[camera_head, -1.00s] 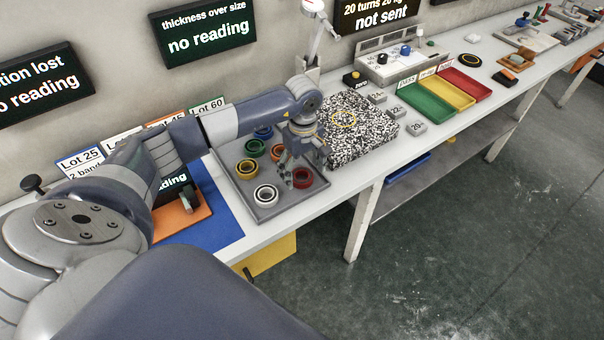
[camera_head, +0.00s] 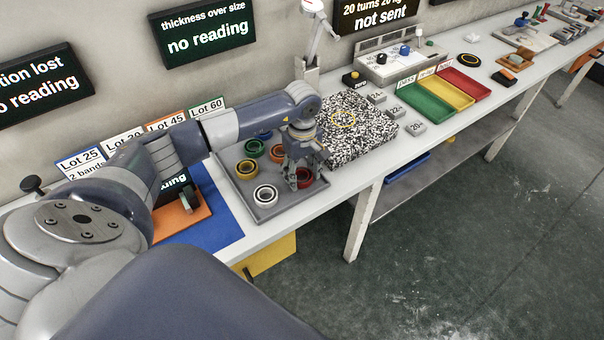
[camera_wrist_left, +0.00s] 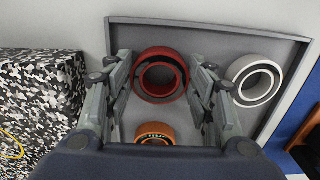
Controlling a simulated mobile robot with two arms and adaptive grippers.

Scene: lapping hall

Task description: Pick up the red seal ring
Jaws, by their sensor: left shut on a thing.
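The red seal ring (camera_head: 307,181) is at the right front part of the grey tray (camera_head: 277,211), partly hidden by my left gripper (camera_head: 299,182). In the left wrist view the red ring (camera_wrist_left: 151,54) lies between the two fingers of my left gripper (camera_wrist_left: 160,72), one on each side and closed against it. I cannot tell whether the ring is clear of the tray floor. My right gripper is not in view.
A black-and-white speckled block (camera_head: 355,130) stands close to the tray's right. Green, yellow and red bins (camera_head: 428,104) stand farther right.

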